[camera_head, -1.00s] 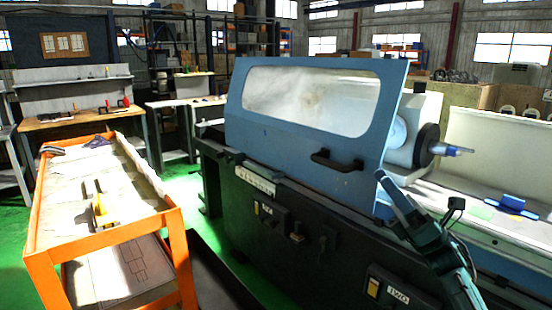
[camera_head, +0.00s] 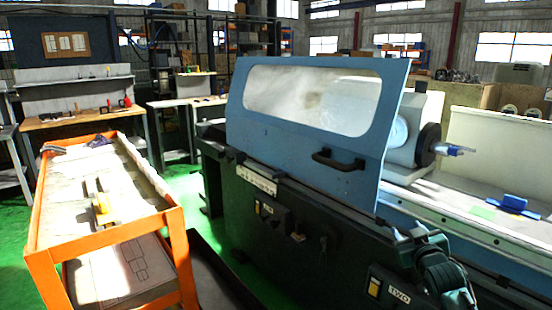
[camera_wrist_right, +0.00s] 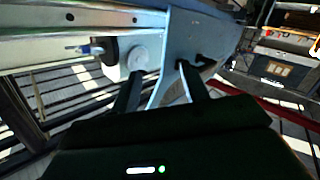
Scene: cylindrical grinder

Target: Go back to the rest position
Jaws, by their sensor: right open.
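My right gripper (camera_head: 402,232) is in the lower right of the head view, in front of the blue grinder (camera_head: 300,150). Its fingers look small and dark there against the dark machine. In the right wrist view the two fingers of my right gripper (camera_wrist_right: 159,75) stand apart with nothing held between them. The grinder's blue door panel and its handle (camera_wrist_right: 200,60) appear beyond the fingertips. I cannot tell the exact gap to the machine. My left gripper is not in view.
Green floor shows between cart and grinder.

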